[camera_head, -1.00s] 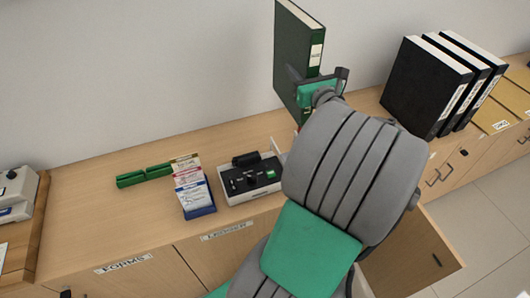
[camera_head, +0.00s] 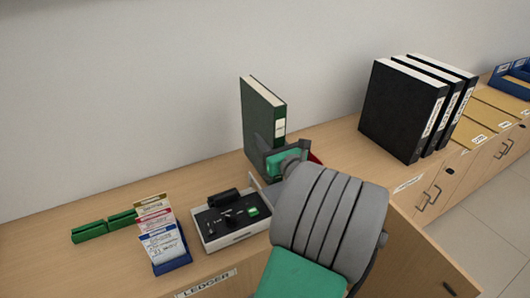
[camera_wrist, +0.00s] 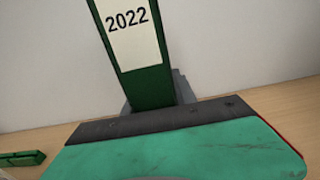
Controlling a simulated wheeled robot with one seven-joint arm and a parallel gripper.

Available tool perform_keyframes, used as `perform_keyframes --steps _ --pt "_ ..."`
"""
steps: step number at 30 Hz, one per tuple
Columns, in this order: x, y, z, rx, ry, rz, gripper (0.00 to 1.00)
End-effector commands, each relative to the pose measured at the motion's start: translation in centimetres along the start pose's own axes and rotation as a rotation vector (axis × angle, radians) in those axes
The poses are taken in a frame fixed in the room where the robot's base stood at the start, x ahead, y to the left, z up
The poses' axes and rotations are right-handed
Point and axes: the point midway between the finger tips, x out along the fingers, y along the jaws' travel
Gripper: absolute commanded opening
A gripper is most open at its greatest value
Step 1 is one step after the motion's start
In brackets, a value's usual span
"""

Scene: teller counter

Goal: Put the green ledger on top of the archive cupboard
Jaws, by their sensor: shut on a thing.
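The green ledger (camera_head: 262,115) stands upright, a dark green binder with pale page edges and a white spine label. In the wrist view, the ledger (camera_wrist: 135,55) shows its label reading 2022. My gripper (camera_head: 280,152) is shut on the ledger's lower spine side. The ledger is over the back of the long wooden cupboard top (camera_head: 330,142), near the wall. Its bottom edge is partly hidden by my gripper, so I cannot tell whether it touches the wood. I cannot read any label that marks the archive cupboard.
Several black binders (camera_head: 405,108) stand to the right. A small red thing (camera_head: 315,157) shows beside my gripper. A cupboard door (camera_head: 425,255) stands open at front right.

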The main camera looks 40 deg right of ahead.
Motion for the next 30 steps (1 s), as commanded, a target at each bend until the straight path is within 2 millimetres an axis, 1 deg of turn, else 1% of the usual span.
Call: perform_keyframes --steps 1,3,5,11,15,16,24,30 --pt "0.0 0.0 -0.9 0.001 -0.003 0.0 0.0" --pt "0.0 -0.1 -2.1 0.001 -0.003 -0.001 0.0" --pt "0.0 -0.1 -2.6 0.0 -0.004 -0.001 0.0" --pt "0.0 0.0 -2.5 -0.003 -0.005 0.0 0.0" --pt "0.0 0.0 -2.8 -0.002 -0.005 0.0 0.0" --pt "0.0 0.1 -3.1 0.001 0.001 0.0 0.33" --pt "0.0 0.1 -3.1 0.001 0.001 0.001 0.54" --pt "0.0 0.1 -3.0 0.001 0.001 0.001 0.54"
